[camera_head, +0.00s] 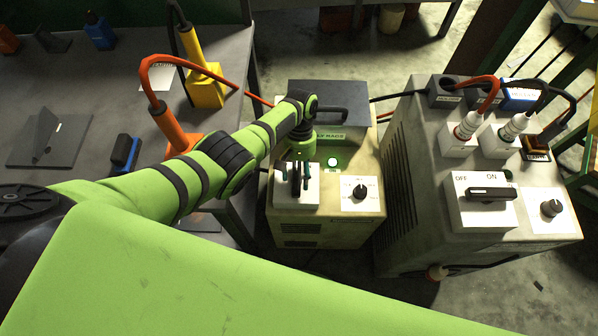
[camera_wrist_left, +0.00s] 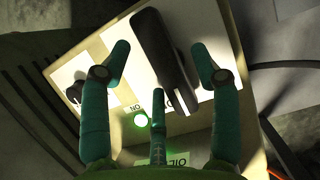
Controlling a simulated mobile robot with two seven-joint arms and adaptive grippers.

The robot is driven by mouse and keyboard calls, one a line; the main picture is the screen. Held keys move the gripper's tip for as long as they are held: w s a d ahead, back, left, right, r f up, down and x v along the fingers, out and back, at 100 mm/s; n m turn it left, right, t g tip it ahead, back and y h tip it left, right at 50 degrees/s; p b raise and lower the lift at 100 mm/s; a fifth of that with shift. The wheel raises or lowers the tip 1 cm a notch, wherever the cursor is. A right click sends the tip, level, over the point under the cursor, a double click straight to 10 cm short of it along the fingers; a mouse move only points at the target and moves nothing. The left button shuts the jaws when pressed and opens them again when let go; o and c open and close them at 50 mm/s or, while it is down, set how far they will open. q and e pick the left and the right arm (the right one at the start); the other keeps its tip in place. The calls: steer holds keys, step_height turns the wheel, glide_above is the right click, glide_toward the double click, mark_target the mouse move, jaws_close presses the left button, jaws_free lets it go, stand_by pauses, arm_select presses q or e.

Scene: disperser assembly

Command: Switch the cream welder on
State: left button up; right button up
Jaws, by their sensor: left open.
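The cream welder (camera_head: 284,225) stands on the floor at the middle of the head view, with a white switch plate (camera_head: 283,197), a knob (camera_head: 359,192) and a lit green lamp (camera_head: 332,162). My left gripper (camera_head: 299,182) is over the switch plate, pointing down, and hides most of the switch. In the left wrist view the black switch handle (camera_wrist_left: 163,58) lies between the spread teal fingers of my open left gripper (camera_wrist_left: 160,68). I cannot tell whether a finger touches it. The green lamp (camera_wrist_left: 141,121) glows there beside an ON label. My right gripper is not in view.
A larger grey-white welder (camera_head: 408,190) stands close on the right, with an OFF/ON switch (camera_head: 488,193) and plugged cables. A grey table (camera_head: 60,95) at the left holds orange and yellow clamps. Cables run behind the welders.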

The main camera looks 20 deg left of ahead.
arm_select(q)
steer(key=v, duration=1.2)
